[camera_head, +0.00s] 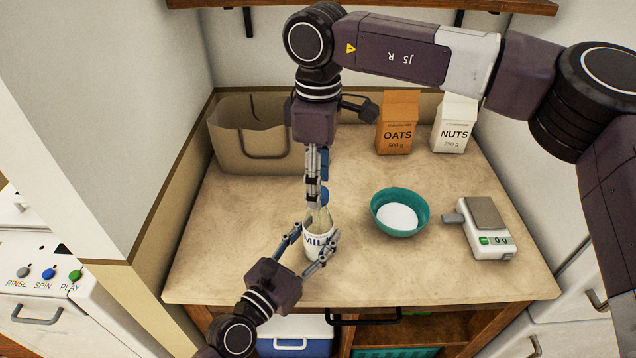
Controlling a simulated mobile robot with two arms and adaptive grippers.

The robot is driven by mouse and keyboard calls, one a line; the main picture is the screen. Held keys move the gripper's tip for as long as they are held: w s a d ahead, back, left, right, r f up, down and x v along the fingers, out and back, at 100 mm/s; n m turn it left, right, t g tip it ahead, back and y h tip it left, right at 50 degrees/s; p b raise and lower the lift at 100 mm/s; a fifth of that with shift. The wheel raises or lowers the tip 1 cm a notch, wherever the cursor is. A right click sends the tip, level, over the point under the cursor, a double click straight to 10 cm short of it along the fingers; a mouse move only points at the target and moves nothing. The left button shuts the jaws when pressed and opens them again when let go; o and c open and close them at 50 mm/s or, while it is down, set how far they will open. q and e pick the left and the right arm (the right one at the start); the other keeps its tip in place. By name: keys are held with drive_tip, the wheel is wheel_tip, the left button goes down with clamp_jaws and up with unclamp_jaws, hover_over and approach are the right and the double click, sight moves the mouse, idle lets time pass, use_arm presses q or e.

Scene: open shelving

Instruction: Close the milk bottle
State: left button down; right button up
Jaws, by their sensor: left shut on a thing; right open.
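The white milk bottle (316,241), with "MIL" showing in blue letters, stands near the front middle of the counter. My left gripper (308,250) comes from the lower left and is shut around the bottle's body. My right gripper (320,200) hangs from above, pointing down right over the bottle top. It is open, though its fingers are seen nearly edge-on. The bottle's top is partly hidden by the fingers, and I cannot tell whether a cap is on it or in the gripper.
A teal bowl (376,213) with white contents stands right of the bottle. A scale (487,241) reading 0 g is farther right. Oats (398,135) and nuts (454,135) packages stand at the back. A beige basket (232,148) is back left. The counter's left front is clear.

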wheel_tip(320, 180, up, 11)
drive_tip(key=shift+r, duration=0.15)
use_arm(q)
drive_tip(key=c, duration=1)
unclamp_jaws()
drive_tip(key=v, duration=1.2)
